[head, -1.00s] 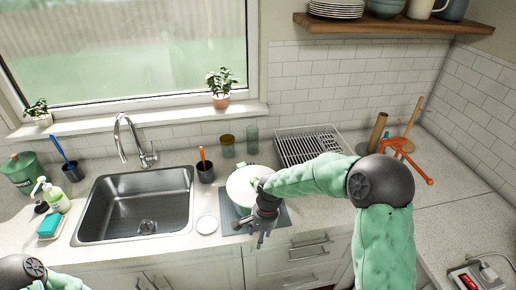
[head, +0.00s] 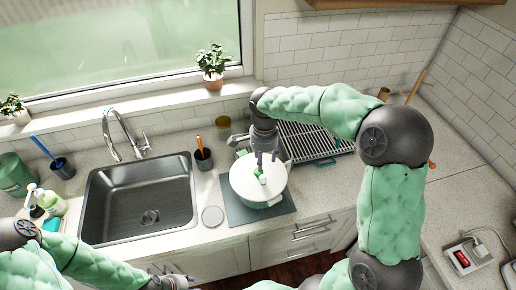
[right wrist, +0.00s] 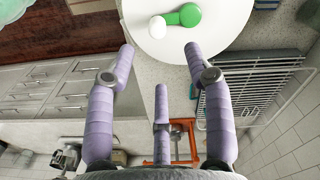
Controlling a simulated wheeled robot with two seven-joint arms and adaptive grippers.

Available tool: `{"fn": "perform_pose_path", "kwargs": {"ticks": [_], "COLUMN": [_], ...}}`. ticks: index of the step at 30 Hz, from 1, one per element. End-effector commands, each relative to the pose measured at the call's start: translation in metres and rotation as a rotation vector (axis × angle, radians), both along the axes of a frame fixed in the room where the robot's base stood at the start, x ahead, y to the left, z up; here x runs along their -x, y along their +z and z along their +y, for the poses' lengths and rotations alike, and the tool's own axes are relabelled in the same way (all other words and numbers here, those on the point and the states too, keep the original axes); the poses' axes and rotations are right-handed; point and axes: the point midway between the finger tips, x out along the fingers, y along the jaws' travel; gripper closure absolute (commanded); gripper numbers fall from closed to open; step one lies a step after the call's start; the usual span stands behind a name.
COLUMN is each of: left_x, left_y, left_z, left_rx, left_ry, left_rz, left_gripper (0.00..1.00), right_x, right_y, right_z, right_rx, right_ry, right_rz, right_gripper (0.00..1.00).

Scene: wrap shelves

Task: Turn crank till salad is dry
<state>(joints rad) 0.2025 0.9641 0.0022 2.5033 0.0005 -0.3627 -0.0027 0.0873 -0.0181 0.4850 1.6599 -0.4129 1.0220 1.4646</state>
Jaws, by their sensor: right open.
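The white salad spinner (head: 248,193) stands upright on a grey mat on the counter, right of the sink. Its lid (right wrist: 222,32) carries a green crank (right wrist: 186,16) with a white knob (right wrist: 157,27), seen in the right wrist view. My right gripper (head: 266,160) is open and empty, fingers pointing down over the lid. In its wrist view the white knob lies just beyond and between the spread fingertips; I see no grip on it. My left gripper (head: 172,282) is low at the bottom edge, partly cut off, and its jaw state is unclear.
The grey mat (head: 236,212) lies under the spinner. A wire dish rack (head: 312,143) is behind it to the right. A cup with an orange-handled tool (head: 203,159) and a small white disc (head: 212,216) are to its left, by the sink (head: 140,205). The right counter has free room.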

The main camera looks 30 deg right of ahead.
Motion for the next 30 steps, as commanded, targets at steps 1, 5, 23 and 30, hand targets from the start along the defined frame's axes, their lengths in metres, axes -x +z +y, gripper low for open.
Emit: {"fn": "perform_pose_path", "kwargs": {"ticks": [1,5,23,30], "left_x": [0.001,0.001,0.000,0.000], "left_y": [0.000,0.000,0.001,0.001], "left_z": [0.000,0.000,0.000,0.000], "left_rx": [0.000,0.000,0.000,0.000], "left_ry": [0.000,0.000,0.000,0.000], "left_rz": [0.001,0.001,0.000,0.000], "left_gripper": [0.60,0.60,0.60,0.60], "right_x": [0.001,0.001,0.001,0.000], "right_y": [-0.005,-0.021,-0.101,-0.106], "right_z": [0.000,0.000,0.000,0.000], "right_rx": [0.000,-0.002,-0.001,-0.001], "right_ry": [0.000,0.000,0.001,0.001], "right_rz": [0.004,0.007,0.002,0.001], "right_gripper": [0.48,0.48,0.48,0.48]}}
